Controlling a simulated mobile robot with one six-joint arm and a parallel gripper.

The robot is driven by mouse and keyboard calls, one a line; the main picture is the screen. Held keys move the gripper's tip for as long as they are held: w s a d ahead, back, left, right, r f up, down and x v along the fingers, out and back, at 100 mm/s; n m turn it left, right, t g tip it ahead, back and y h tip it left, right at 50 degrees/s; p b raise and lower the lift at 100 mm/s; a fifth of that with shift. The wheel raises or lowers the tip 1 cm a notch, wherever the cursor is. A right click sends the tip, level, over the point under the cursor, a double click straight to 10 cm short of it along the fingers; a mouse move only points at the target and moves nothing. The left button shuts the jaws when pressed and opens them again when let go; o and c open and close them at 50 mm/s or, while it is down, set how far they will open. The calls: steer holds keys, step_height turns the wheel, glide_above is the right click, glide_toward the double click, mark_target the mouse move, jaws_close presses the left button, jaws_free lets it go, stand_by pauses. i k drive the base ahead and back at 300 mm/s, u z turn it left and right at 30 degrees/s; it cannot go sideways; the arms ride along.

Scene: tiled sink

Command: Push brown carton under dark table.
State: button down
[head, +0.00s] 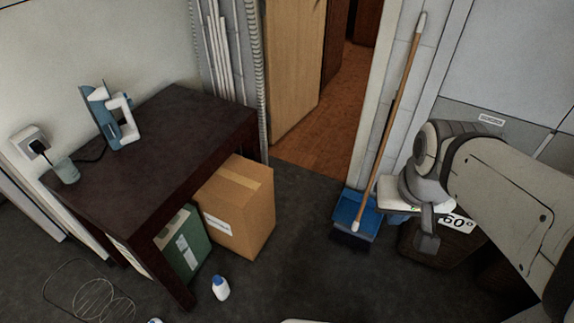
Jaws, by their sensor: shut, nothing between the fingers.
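The brown carton (240,208) stands on the dark floor at the front right edge of the dark table (165,130). Its back left part is hidden by the tabletop, while its right part with a tape strip sticks out. A white label shows on its front face. My arm comes in from the right. My gripper (428,241) points down at its end, shut and empty, well to the right of the carton and apart from it.
A green box (186,246) stands under the table, left of the carton. A white bottle (220,288) stands on the floor in front. A broom (390,115) and blue dustpan (354,212) stand between carton and gripper. Floor right of the carton is clear.

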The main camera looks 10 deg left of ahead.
mark_target(236, 207)
steer(key=u, duration=0.15)
steer(key=i, duration=0.9)
steer(key=z, duration=0.05)
